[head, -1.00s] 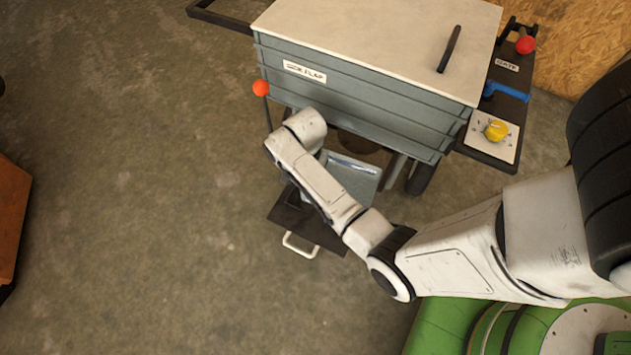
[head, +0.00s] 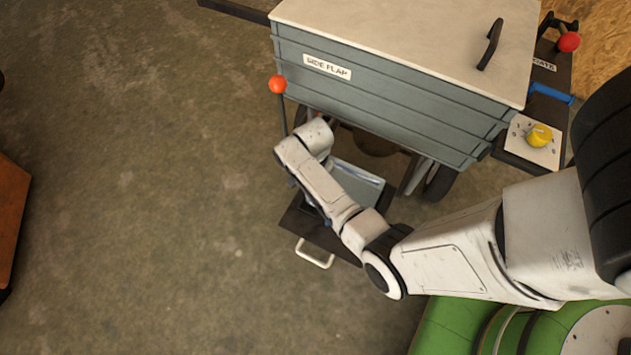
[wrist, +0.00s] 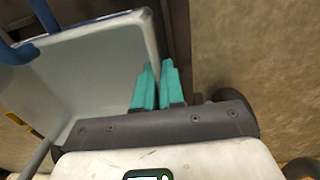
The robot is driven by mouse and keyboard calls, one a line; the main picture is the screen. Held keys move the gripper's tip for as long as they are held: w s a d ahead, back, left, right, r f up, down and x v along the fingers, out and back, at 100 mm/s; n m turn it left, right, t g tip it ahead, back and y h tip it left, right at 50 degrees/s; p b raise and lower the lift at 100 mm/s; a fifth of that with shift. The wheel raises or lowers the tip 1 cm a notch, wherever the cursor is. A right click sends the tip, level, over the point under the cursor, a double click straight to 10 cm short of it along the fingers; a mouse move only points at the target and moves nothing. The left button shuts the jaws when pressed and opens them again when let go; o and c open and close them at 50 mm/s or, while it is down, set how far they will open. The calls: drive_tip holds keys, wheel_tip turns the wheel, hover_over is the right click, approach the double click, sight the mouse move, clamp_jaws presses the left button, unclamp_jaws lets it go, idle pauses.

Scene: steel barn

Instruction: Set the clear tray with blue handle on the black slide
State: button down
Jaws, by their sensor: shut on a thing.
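The clear tray (wrist: 95,70) fills the left of the wrist view, with its blue handle (wrist: 22,52) at the far left. My gripper (wrist: 158,68) has its teal fingers on either side of the tray's right wall and is shut on it. In the head view the tray (head: 360,178) shows behind my wrist, partly hidden by the arm. The black slide (head: 297,222), with a pale pull handle (head: 315,253), sticks out low beneath the cart. The tray is over or beside the slide's inner part. I cannot tell whether they touch. The gripper itself is hidden in the head view.
A grey cart (head: 400,105) with a pale lid stands behind the tray, with a "SIDE FLAP" label. A panel with a yellow knob (head: 539,136) is at right. Concrete floor (head: 140,200) at left is clear.

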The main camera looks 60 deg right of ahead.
drive_tip(key=shift+f, duration=0.8)
drive_tip(key=shift+f, duration=0.2)
drive_tip(key=c, duration=1.2)
unclamp_jaws()
drive_tip(key=shift+c, duration=0.2)
wheel_tip(320, 180, up, 12)
drive_tip(key=p, duration=0.6)
drive_tip(key=shift+s+d+r, duration=0.1)
drive_tip(key=shift+r, duration=0.2)
drive_tip(key=s+a+r+n+t, duration=0.1)
drive_tip(key=s+a+r+n, duration=1)
drive_tip(key=n, duration=0.6)
drive_tip(key=s, duration=0.2)
drive_tip(key=shift+s+a+r, duration=0.15)
drive_tip(key=shift+s+a, duration=0.2)
